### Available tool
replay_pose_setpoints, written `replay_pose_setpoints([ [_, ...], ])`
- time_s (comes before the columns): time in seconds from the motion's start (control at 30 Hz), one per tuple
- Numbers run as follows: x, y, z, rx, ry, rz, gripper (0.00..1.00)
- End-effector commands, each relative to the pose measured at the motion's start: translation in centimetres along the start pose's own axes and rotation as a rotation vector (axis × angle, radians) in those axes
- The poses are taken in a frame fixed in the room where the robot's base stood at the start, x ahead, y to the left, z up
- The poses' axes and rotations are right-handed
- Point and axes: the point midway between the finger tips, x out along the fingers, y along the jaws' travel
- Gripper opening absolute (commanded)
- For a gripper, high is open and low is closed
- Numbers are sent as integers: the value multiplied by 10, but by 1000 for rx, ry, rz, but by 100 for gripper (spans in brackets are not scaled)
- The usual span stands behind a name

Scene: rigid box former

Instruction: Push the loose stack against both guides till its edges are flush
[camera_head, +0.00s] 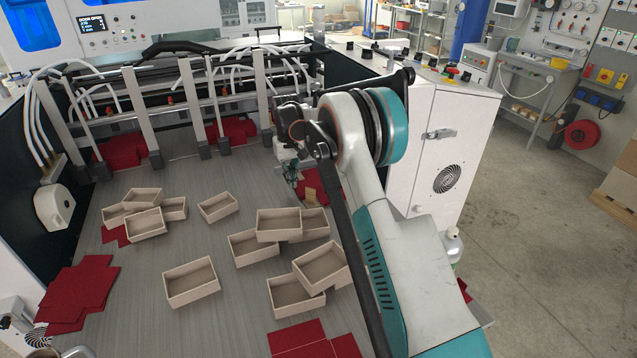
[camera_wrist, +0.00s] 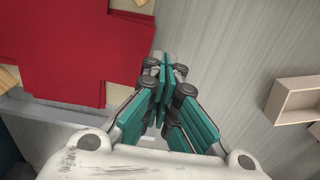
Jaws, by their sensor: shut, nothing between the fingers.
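A stack of red sheets (camera_wrist: 85,45) fills the upper left of the wrist view. Its outline is uneven, with stepped edges, and tan pieces show at its borders. In the head view the red sheets (camera_head: 322,192) show beside my gripper, partly hidden by my arm. My gripper (camera_wrist: 163,68) is shut and empty, its teal fingers together just right of the red stack's lower right corner. Whether the fingertips touch the stack, I cannot tell. In the head view my gripper (camera_head: 297,178) is small and partly covered. A light grey strip (camera_wrist: 50,107) runs below the stack; I cannot tell whether it is a guide.
Several open tan boxes, one at the front left (camera_head: 192,282), stand across the grey table (camera_head: 140,270). More red sheets lie at the left (camera_head: 80,290) and front (camera_head: 298,338). A tan box (camera_wrist: 297,98) is at the wrist view's right. A white cabinet (camera_head: 450,135) stands behind my arm.

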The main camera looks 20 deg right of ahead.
Motion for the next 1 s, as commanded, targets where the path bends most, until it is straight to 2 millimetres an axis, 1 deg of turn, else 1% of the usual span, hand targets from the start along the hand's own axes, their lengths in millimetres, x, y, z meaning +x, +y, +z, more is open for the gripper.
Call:
replay_pose_setpoints([
  [0.03,-5,-1,0,0,0,0,0],
  [0.7,-52,-7,0,-1,0,0,0],
  [0.8,-55,-7,0,0,0,0,0],
  [1.0,-54,-7,0,0,0,0,0],
])
